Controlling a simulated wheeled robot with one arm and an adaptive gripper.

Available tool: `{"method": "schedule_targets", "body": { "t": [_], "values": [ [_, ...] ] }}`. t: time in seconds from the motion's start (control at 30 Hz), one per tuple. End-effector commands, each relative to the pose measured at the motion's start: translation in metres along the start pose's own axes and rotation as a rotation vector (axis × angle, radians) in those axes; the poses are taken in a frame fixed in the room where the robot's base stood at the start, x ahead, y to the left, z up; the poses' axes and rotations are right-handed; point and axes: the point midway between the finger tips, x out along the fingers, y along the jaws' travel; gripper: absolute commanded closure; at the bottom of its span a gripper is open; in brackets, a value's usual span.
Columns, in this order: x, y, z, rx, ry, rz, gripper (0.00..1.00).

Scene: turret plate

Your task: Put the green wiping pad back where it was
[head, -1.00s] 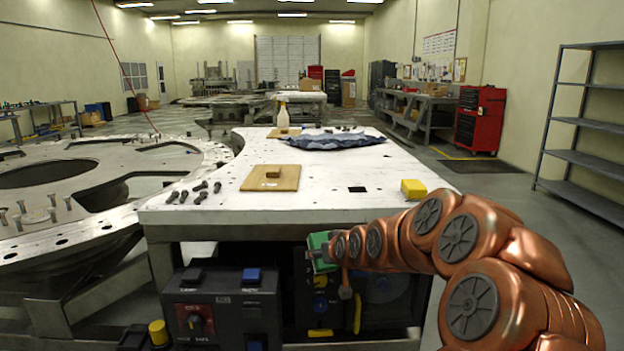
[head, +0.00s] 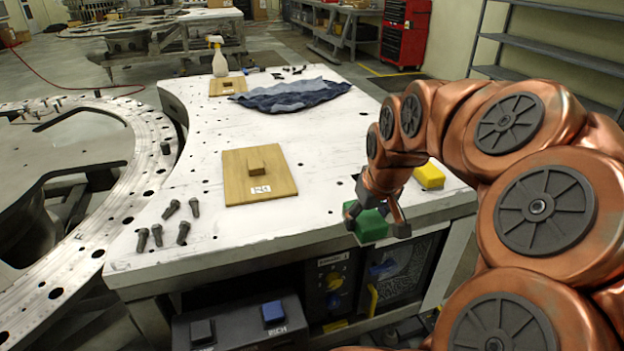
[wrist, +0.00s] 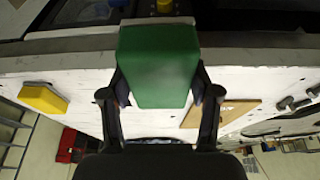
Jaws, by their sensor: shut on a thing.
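The green wiping pad (head: 371,226) is a green block held between the fingers of my gripper (head: 376,216) near the front edge of the white plate table (head: 300,215). In the wrist view the pad (wrist: 158,62) fills the space between the two dark fingers of my gripper (wrist: 160,97), which touch it on both sides. In the head view the pad overlaps the table's front edge, and I cannot tell if it touches the table.
A yellow block (head: 429,177) lies on the table right of my gripper. A wooden board (head: 240,186) with a small block, several bolts (head: 183,232), a blue cloth (head: 290,97) and a spray bottle (head: 218,58) are also there. A control box (head: 240,322) stands below the front edge.

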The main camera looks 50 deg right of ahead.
Motion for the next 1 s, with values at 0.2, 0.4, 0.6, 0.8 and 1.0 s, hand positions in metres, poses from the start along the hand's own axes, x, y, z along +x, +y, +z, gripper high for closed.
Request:
{"method": "schedule_targets", "body": {
  "t": [0.2, 0.4, 0.6, 0.8, 1.0],
  "values": [
    [0.001, 0.002, -0.011, 0.002, -0.01, -0.001, 0.94],
    [0.013, 0.004, -0.04, 0.003, -0.007, 0.002, 0.94],
    [0.025, 0.004, -0.068, 0.003, -0.007, 0.001, 0.94],
    [0.037, 0.005, -0.094, 0.004, -0.006, 0.001, 0.94],
    [0.049, 0.006, -0.12, 0.005, -0.008, 0.002, 0.94]
  ]
}}
